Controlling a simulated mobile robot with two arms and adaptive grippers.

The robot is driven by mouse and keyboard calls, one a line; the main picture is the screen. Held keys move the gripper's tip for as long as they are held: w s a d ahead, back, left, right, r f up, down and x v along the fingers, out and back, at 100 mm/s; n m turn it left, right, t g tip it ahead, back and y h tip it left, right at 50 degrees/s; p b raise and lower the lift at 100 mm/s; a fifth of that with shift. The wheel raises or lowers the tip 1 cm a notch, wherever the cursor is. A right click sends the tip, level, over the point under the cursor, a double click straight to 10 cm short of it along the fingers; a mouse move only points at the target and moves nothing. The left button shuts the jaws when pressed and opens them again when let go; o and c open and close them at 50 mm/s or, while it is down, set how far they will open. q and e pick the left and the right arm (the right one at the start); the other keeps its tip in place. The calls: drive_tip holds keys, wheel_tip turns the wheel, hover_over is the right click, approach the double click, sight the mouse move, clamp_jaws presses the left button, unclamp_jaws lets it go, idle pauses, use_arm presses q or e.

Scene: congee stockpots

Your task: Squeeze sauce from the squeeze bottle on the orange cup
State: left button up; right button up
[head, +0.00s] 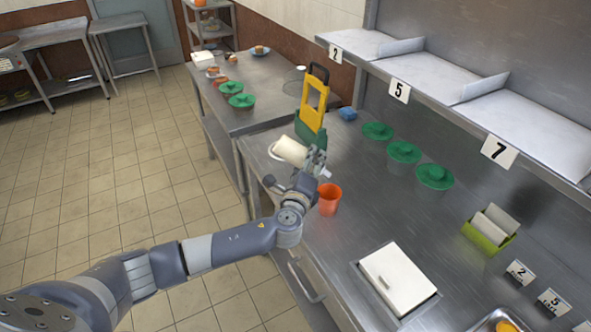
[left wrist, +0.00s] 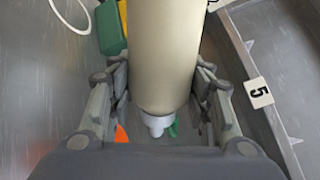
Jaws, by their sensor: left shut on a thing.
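The squeeze bottle (head: 291,151) is cream-coloured and lies tilted in my left gripper (head: 317,160), which is shut on it. Its white nozzle (head: 325,173) points right and down, toward the orange cup. In the left wrist view the bottle (left wrist: 166,55) fills the space between the fingers, with its nozzle (left wrist: 156,124) toward the palm side. The orange cup (head: 329,198) stands upright on the steel counter, just below and right of the gripper, apart from it. Only an orange sliver (left wrist: 121,134) shows in the left wrist view. No sauce is visible. My right gripper is not in view.
Green-lidded pots (head: 403,152) stand along the back of the counter (head: 365,215). A yellow and green slicer (head: 313,103) stands behind the bottle. A white lid (head: 398,278) is set into the front counter. A numbered shelf (head: 440,85) overhangs the back.

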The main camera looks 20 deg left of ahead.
use_arm(q)
drive_tip(key=shift+w+f+n, duration=0.1)
drive_tip(key=shift+n, duration=0.2)
drive_tip(key=n+b, duration=0.4)
drive_tip(key=shift+a+n+h, duration=0.25)
drive_tip(key=shift+n+h, duration=0.05)
drive_tip(key=shift+n, duration=0.1)
drive_tip(key=d+n+b, duration=0.1)
drive_tip(key=n, duration=0.1)
drive_tip(key=d+r+n+b, duration=0.1)
drive_tip(key=n, duration=0.1)
drive_tip(key=d+r+n+b, duration=0.1)
drive_tip(key=n, duration=0.1)
drive_tip(key=shift+w+d+r+h+b, duration=0.2)
drive_tip(key=shift+d+h+b, duration=0.1)
drive_tip(key=shift+d+b, duration=0.1)
wheel_tip(320, 180, up, 14)
drive_tip(key=d+n+p, duration=0.2)
drive_tip(key=n+p, duration=0.1)
drive_tip(key=n, duration=0.8)
drive_tip(key=shift+w+d+r+t+h, duration=0.15)
drive_tip(key=shift+d+r+t+h, duration=0.15)
drive_tip(key=shift+d+t, duration=0.1)
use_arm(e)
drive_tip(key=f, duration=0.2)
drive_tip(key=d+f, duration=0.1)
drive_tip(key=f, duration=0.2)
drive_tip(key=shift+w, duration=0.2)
